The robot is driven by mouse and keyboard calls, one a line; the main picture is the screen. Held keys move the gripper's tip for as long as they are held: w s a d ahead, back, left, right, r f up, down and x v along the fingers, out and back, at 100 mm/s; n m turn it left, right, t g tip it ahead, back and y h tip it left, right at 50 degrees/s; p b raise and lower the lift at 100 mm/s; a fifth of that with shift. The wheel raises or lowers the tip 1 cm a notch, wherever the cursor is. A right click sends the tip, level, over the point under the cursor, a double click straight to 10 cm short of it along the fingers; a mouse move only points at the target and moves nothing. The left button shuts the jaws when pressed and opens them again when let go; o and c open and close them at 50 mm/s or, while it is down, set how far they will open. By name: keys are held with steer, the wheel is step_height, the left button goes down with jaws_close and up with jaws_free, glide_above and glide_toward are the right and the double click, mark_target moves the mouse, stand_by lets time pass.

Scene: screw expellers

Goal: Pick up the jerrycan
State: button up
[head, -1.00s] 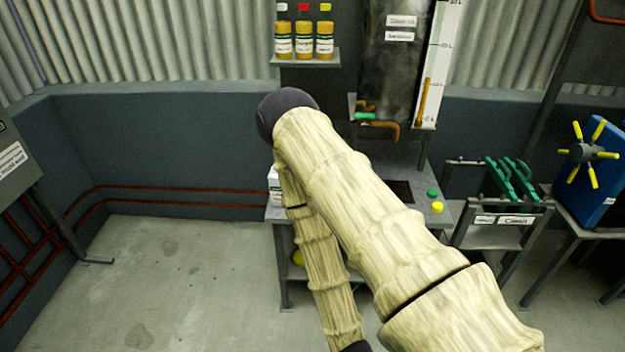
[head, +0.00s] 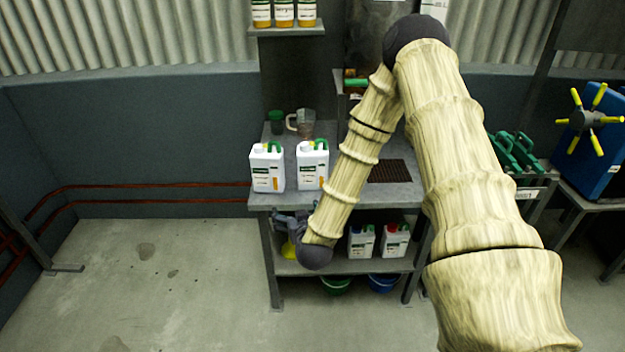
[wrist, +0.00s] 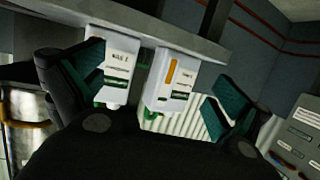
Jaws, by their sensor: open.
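Two white jerrycans with green handles stand upright side by side on the bench top, a left jerrycan (head: 267,168) and a right jerrycan (head: 312,165). My gripper (head: 290,222) is at the bench's front edge, below and in front of them, partly hidden by my forearm. In the wrist view, which looks upside down, my gripper (wrist: 152,88) is open. Its green-padded fingers are spread wide, with two white jerrycans (wrist: 172,82) seen beyond, between them. Nothing is held. Which jerrycan is meant cannot be told.
The bench (head: 345,199) also carries a dark green cup (head: 276,121), a clear jug (head: 304,124) and a dark grate (head: 390,171). Its lower shelf (head: 350,267) holds a blue-capped can (head: 361,243), a red-capped can (head: 396,242) and a yellow object. Open floor lies left.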

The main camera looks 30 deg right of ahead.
mark_target(314, 164)
steer(key=w+d+r+m+h, duration=0.1)
steer(key=w+d+r, duration=0.1)
steer(key=d, duration=0.1)
steer(key=w+d+r+m+t+h+b, duration=0.1)
steer(key=w+d+r+h, duration=0.1)
steer(key=w+d, duration=0.1)
steer(key=w+d+r+h+b, duration=0.1)
steer(key=w+d+r+h, duration=0.1)
steer(key=d, duration=0.3)
steer(key=shift+w+d+r+m+t, duration=0.15)
steer(key=shift+w+r+m+t, duration=0.15)
steer(key=shift+r+m, duration=0.15)
steer(key=shift+p+x, duration=0.3)
steer(key=shift+x, duration=2.9)
steer(key=shift+w, duration=0.1)
steer(key=c, duration=1.3)
steer(key=shift+r, duration=0.1)
